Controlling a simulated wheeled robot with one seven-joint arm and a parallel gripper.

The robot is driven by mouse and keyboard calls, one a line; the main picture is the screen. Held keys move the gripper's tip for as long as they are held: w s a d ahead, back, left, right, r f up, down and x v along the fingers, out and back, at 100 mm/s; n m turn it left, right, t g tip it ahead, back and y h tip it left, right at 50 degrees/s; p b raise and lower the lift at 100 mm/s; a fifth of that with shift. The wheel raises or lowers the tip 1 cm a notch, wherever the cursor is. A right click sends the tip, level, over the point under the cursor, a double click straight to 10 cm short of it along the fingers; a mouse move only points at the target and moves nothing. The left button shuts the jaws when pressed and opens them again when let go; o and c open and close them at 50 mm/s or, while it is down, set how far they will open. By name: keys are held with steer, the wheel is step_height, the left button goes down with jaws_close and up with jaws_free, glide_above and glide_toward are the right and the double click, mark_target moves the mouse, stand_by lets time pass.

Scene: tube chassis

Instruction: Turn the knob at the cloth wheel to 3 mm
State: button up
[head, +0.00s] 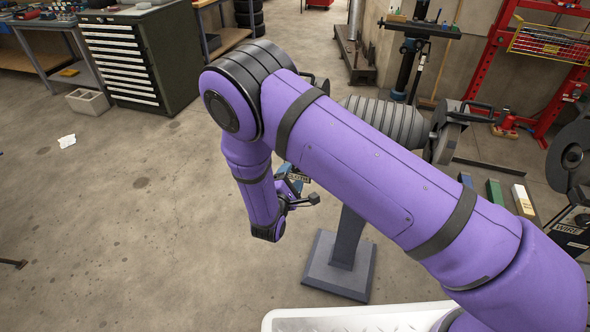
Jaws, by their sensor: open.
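A bench grinder with a ribbed grey motor body (385,122) stands on a pedestal (347,240), partly behind my purple arm. A small sign reading CLOTH (300,178) shows just beyond my wrist. The cloth wheel is mostly hidden behind my arm, and I cannot make out the knob or its scale. My gripper (302,201) is at the end of my forearm, close in front of the sign in this view. It is small, dark and partly covered by my wrist. It is open, and I see nothing held. I cannot tell whether it touches anything.
A sign reading WIRE (566,229) is at the right edge, beside dark machine parts. Coloured blocks (494,190) lie on the floor at right. A white ribbed tray (350,319) is at the bottom. A drawer cabinet (125,60) stands upper left. The floor at left is mostly clear.

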steer(key=shift+x, duration=1.85)
steer(key=shift+c, duration=0.5)
steer(key=c, duration=0.8)
steer(key=shift+c, duration=0.2)
steer(key=shift+n, duration=0.3)
steer(key=shift+a+n, duration=0.15)
steer(key=shift+n, duration=6.95)
